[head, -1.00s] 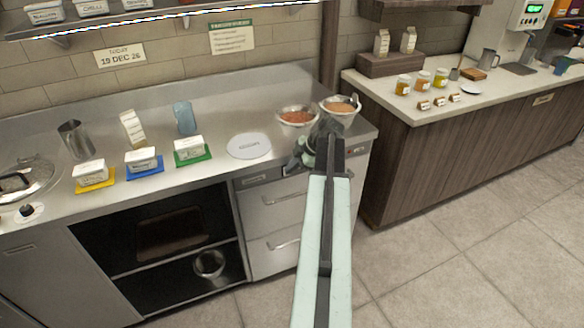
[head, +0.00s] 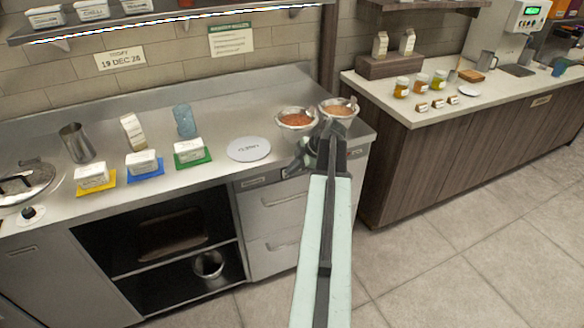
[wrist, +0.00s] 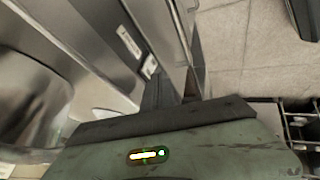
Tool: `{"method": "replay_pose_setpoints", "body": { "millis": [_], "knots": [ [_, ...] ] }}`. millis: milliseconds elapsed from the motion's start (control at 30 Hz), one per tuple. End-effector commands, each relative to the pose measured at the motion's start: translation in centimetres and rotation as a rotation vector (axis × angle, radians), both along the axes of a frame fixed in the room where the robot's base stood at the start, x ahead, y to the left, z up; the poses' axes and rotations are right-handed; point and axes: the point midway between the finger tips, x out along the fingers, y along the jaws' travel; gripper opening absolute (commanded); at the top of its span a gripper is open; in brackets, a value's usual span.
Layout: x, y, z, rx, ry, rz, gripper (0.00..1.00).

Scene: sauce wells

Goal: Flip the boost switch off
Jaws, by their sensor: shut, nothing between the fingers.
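My gripper (head: 303,158) is at the front edge of the steel counter, below the two sauce bowls; its fingers are shut and empty. In the wrist view the shut fingers (wrist: 161,90) point at the counter's front panel. A small pale plate with a dark part (wrist: 149,67), which looks like a switch, sits on that panel just beyond the fingertips. A white label (wrist: 129,42) is beside it, too small to read. I cannot tell whether the fingers touch the switch or which way it is set. In the head view my gripper and arm largely cover that spot.
Bowls of red sauce (head: 296,119) and orange-brown sauce (head: 338,107) stand above my gripper. A round white plate (head: 249,149) and tubs on coloured mats (head: 189,151) lie to the left. Drawers (head: 272,193) are below. Open floor (head: 450,230) lies to the right.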

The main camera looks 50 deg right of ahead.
Motion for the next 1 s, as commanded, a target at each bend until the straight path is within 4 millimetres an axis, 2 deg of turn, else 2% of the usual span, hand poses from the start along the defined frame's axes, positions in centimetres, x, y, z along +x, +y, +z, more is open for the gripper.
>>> {"method": "replay_pose_setpoints", "body": {
  "millis": [100,200,300,400,500,1000],
  "knots": [
    [-1.5,1.4,0.5,0.0,-0.001,0.002,0.0],
    [-2.3,0.6,3.6,0.0,-0.001,0.002,0.0],
    [-3.4,-0.1,5.9,-0.001,-0.001,0.0,0.0],
    [-4.5,-0.6,7.9,0.0,-0.001,0.002,0.0],
    [-5.2,-0.9,9.0,0.0,-0.001,0.002,0.0],
    [-5.5,-1.1,9.0,0.0,-0.001,0.004,0.0]
  ]
}}
